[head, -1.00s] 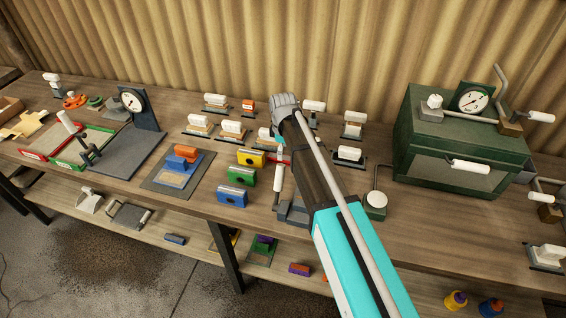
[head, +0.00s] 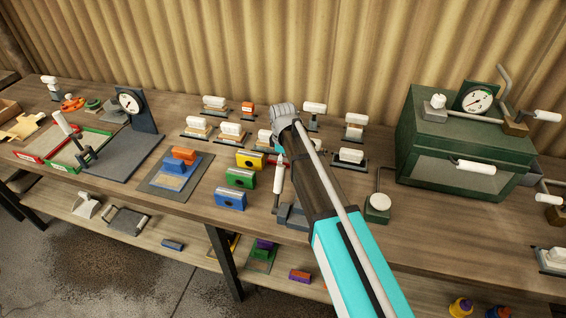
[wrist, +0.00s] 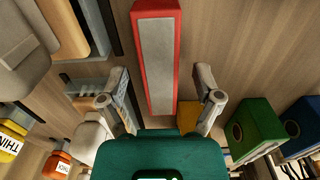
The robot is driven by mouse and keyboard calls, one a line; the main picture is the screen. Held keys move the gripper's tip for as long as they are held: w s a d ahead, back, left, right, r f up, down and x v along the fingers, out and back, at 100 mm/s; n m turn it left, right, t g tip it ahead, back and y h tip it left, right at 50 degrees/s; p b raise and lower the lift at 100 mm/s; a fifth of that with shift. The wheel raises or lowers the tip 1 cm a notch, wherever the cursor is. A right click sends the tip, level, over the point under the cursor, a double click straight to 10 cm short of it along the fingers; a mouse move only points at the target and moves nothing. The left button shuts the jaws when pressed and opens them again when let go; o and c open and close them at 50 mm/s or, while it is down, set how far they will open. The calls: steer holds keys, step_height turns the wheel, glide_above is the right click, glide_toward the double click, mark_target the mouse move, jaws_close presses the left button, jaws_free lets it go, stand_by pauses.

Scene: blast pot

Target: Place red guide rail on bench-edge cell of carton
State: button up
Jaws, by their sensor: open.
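A long red bar with a pale grey top face (wrist: 156,55), which looks like the red guide rail, runs down the middle of the wrist view. My gripper (wrist: 160,82) is open, with one finger on each side of the bar. I cannot tell whether they touch it. In the head view my arm hides most of the bar; a small red bit (head: 271,160) shows beside the yellow block. A tan box (head: 8,108), cut by the left edge of the head view, may be the carton; its cells cannot be made out.
Yellow (head: 250,158), green (head: 240,177) and blue (head: 230,199) blocks stand left of my arm. White-handled tools (head: 230,130) stand behind. A green cabinet (head: 465,150) is at right. Red- and green-edged trays (head: 80,160) and a gauge stand (head: 130,103) are at left.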

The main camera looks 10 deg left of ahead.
jaws_close()
stand_by(0.3)
steer(key=shift+r, duration=0.15)
step_height(320, 180, up, 10)
steer(key=p, duration=1)
stand_by(0.8)
